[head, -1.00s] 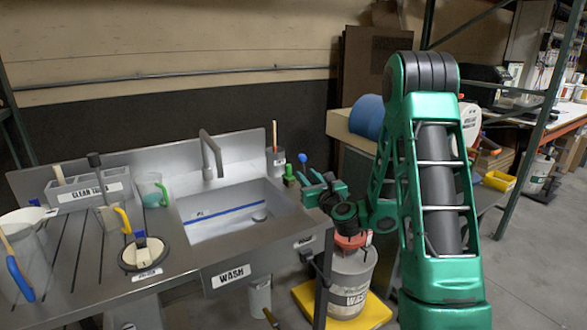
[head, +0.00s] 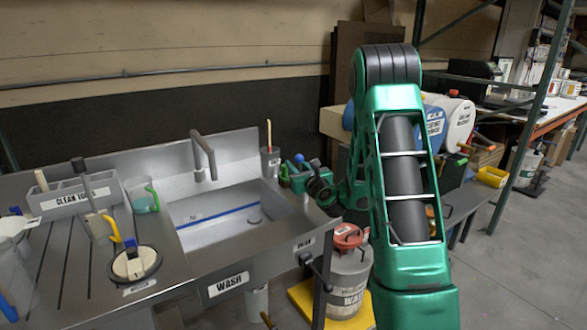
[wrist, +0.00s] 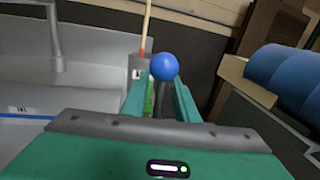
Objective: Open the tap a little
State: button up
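The tap's grey spout (head: 205,155) stands over the back of the sink (head: 245,220); it also shows at the left of the wrist view (wrist: 55,40). A blue ball knob (head: 299,157) on a dark stem is at the sink's back right corner, and in the wrist view the knob (wrist: 164,66) shows just beyond my fingertips. My gripper (head: 298,176) is at this knob. In the wrist view my gripper (wrist: 157,92) is open, with a green finger on each side of the stem. Whether a finger touches the stem I cannot tell. The lower stem is hidden.
A grey cup with a wooden stick (head: 270,160) stands left of the knob. Brush handles and a green mug (head: 143,197) are on the left counter. A lidded wash bucket (head: 348,270) stands on a yellow base below right. A blue drum (wrist: 285,72) is at the right.

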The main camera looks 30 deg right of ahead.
jog(key=shift+a, duration=0.1)
grip_shut()
jog(key=shift+a, duration=0.15)
dwell(1.0)
